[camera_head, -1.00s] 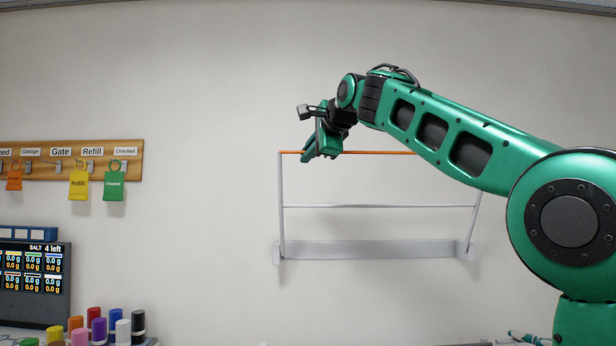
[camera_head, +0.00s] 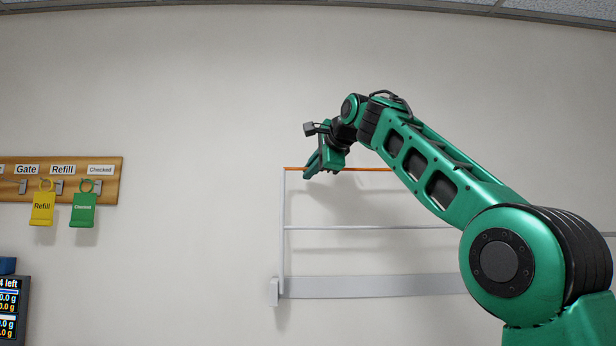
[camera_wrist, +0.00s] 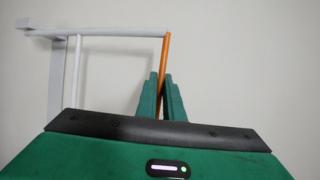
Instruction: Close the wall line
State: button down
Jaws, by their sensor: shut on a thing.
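The wall line is a pale grey fold-out frame (camera_head: 282,225) on the wall, with an orange front bar (camera_head: 365,169), a thin grey cross rod (camera_head: 365,228) and a wide wall rail (camera_head: 380,287). It stands out from the wall. My gripper (camera_head: 312,168) is shut on the orange bar near its left end. In the wrist view the orange bar (camera_wrist: 166,50) runs between my two green fingers (camera_wrist: 161,78), and a grey side arm (camera_wrist: 110,32) leads from its end toward the wall rail (camera_wrist: 56,80). My arm hides the frame's right part in the head view.
A wooden peg rail (camera_head: 112,180) at the left holds a yellow Refill tag (camera_head: 42,209) and a green Checked tag (camera_head: 84,210). A dark display (camera_head: 14,310) is at the lower left. The wall around the frame is bare.

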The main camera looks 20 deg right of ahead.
jog(key=shift+w+r, duration=0.15)
jog(key=shift+w, duration=0.05)
jog(key=c, duration=1.9)
grip_release()
jog(key=shift+w, duration=0.15)
jog(key=v, duration=1)
jog(key=shift+s, duration=0.25)
jog(key=shift+s, duration=0.1)
